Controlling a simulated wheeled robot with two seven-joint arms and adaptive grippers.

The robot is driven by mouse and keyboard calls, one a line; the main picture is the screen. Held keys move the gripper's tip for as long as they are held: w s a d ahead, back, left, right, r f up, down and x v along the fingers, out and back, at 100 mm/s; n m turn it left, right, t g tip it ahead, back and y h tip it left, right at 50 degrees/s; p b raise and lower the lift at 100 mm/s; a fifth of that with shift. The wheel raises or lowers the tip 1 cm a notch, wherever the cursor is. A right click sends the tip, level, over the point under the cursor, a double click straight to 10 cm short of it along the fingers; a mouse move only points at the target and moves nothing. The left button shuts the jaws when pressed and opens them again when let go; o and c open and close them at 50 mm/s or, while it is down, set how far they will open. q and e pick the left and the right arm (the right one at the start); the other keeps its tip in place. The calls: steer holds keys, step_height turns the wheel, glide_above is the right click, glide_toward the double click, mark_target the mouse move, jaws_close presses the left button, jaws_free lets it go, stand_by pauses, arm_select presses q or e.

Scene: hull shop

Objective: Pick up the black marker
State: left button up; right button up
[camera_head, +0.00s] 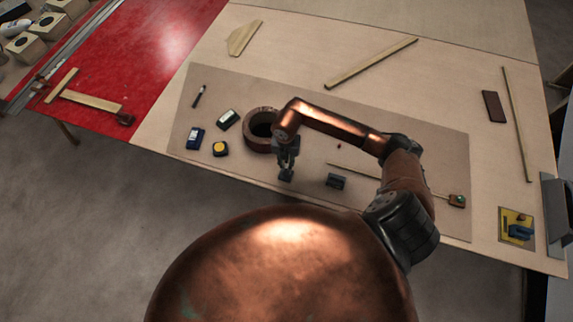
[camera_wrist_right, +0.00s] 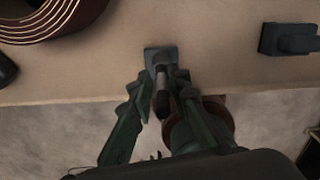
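A slim dark upright cylinder (camera_wrist_right: 161,88), which looks like the black marker, rises from a small dark block (camera_wrist_right: 158,54) near the table's front edge in the right wrist view. The block also shows in the head view (camera_head: 286,174). My right gripper (camera_wrist_right: 160,90) has its two fingers apart, one on each side of the cylinder; I cannot tell whether either touches it. In the head view my right gripper (camera_head: 287,158) points down over the block and hides most of the cylinder. Another slim dark pen-like thing (camera_head: 199,96) lies at the mat's left. My left gripper is not in view.
A round brown coil (camera_head: 261,144) stands just left of my right gripper. A dark block with a handle (camera_head: 336,181) is to its right. The mat's upper middle is mostly clear.

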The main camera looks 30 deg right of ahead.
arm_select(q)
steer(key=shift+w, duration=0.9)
